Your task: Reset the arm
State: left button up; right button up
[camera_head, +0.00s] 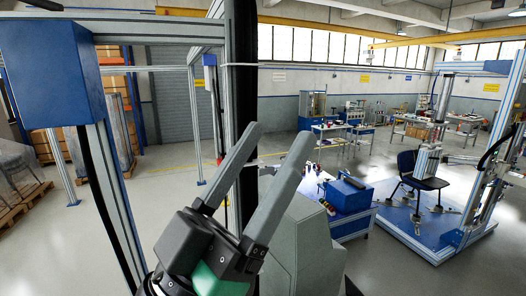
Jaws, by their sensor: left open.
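My left gripper (275,148) is large in the middle of the head view. Its two long grey fingers are spread apart and point up and to the right, with nothing between them. Its dark body with a green part is near the bottom edge. The far part of the arm behind it is cut off by the frame. My right gripper is not in view.
A dark chair (431,183) stands on a blue test platform (408,232) inside an aluminium frame at the right. A blue table (360,218) carries a blue box (348,194). Aluminium posts with a blue cabinet (52,72) stand at the left. Open floor lies at the lower right.

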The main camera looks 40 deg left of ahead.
pick_arm(q)
jog(key=shift+s+d+r+m+t+h, duration=0.2)
jog(key=shift+s+r+m+t+h, duration=0.15)
jog(key=shift+s+r, duration=0.25)
jog(key=shift+w+r, duration=0.1)
notch_tip(320, 180, up, 6)
jog(key=p, duration=0.5)
jog(key=shift+f+p, duration=0.25)
jog(key=shift+p, duration=0.15)
